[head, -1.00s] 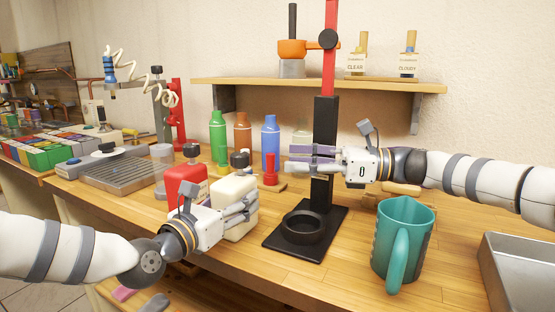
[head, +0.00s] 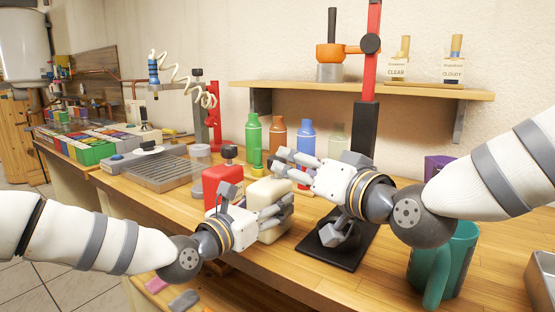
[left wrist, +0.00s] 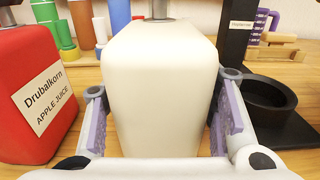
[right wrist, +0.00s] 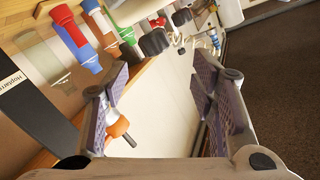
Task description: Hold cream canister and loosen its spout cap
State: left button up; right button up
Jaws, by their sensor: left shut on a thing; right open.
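The cream canister (head: 270,193) stands on the bench. My left gripper (head: 284,208) is shut around its sides. In the left wrist view the canister's pale body (left wrist: 160,90) is upright between the two purple-padded fingers, with a grey stem at its top edge; the cap is out of frame there. In the head view my right gripper (head: 280,162) is open beside and above the canister's top, its fingers pointing left and partly covering the cap area. In the right wrist view nothing lies clearly between its fingers (right wrist: 160,105).
A red canister (head: 220,184), labelled apple juice in the left wrist view, stands close left of the cream one. Green (head: 253,135) and blue (head: 305,140) bottles stand behind. A black stand with red post (head: 372,70) and a teal jug (head: 462,255) are at the right.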

aim_at(282, 161)
jog(key=w+a+n, duration=0.1)
jog(key=w, duration=0.1)
jog(key=w+a+n, duration=0.1)
jog(key=w+n, duration=0.1)
jog(key=w, duration=0.1)
jog(key=w+a+f+n+t, duration=0.1)
jog(key=w+a+n, duration=0.1)
jog(key=w, duration=0.1)
jog(key=shift+w, duration=0.15)
jog(key=shift+c, duration=0.2)
jog(key=shift+r, duration=0.1)
jog(key=c, duration=1.1)
